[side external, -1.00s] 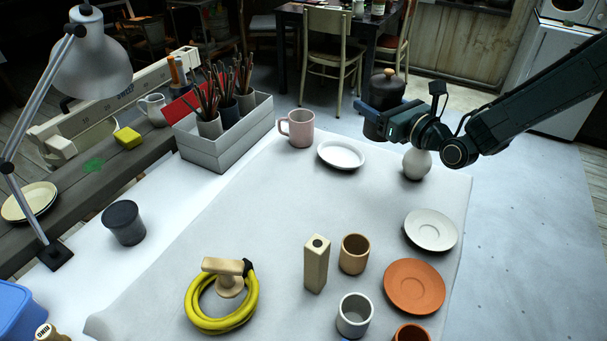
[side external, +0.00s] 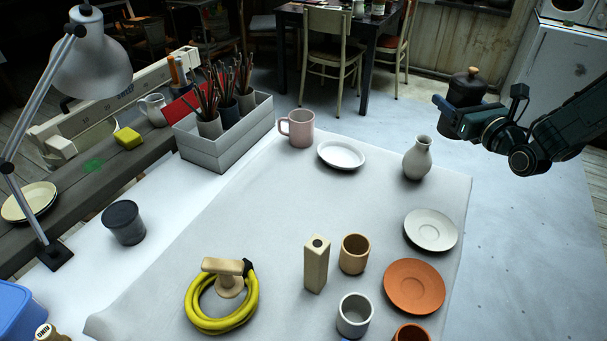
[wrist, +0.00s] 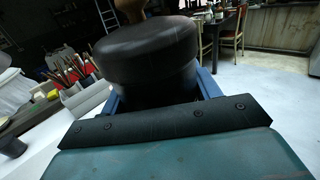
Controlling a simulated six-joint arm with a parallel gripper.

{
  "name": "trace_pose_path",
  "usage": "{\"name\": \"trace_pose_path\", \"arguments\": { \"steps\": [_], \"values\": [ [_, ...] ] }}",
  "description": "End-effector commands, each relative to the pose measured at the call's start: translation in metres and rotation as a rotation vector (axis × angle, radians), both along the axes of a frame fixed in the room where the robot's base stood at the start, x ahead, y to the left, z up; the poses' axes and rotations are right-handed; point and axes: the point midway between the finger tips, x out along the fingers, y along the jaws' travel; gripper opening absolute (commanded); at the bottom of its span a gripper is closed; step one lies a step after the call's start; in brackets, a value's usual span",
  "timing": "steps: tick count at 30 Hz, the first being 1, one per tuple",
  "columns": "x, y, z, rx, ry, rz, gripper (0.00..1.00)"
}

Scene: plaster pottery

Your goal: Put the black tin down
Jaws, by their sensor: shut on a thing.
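The black tin (side external: 466,88) has a dark body, a wider lid and a wooden knob on top. My gripper (side external: 450,104) is shut on it and holds it upright in the air, at the right of the side view, beyond the cloth's right edge. In the wrist view the tin (wrist: 150,55) fills the middle, between the blue fingers of my gripper (wrist: 162,95). The tin's lower part is hidden in the wrist view by the gripper body.
A pale vase (side external: 417,160) stands at the cloth's right edge, left of and below the tin in the picture. A white saucer (side external: 430,229), an orange saucer (side external: 414,286) and a white plate (side external: 341,154) lie nearby. The grey-white tabletop (side external: 530,240) at right is bare.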

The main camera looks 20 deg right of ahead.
Motion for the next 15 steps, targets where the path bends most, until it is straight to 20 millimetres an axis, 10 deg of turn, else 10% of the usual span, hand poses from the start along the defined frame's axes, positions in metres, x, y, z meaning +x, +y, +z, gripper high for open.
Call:
{"name": "trace_pose_path", "arguments": {
  "steps": [15],
  "values": [
    [0.020, 0.042, -0.010, 0.001, 0.000, 0.095, 0.37]
  ]
}}
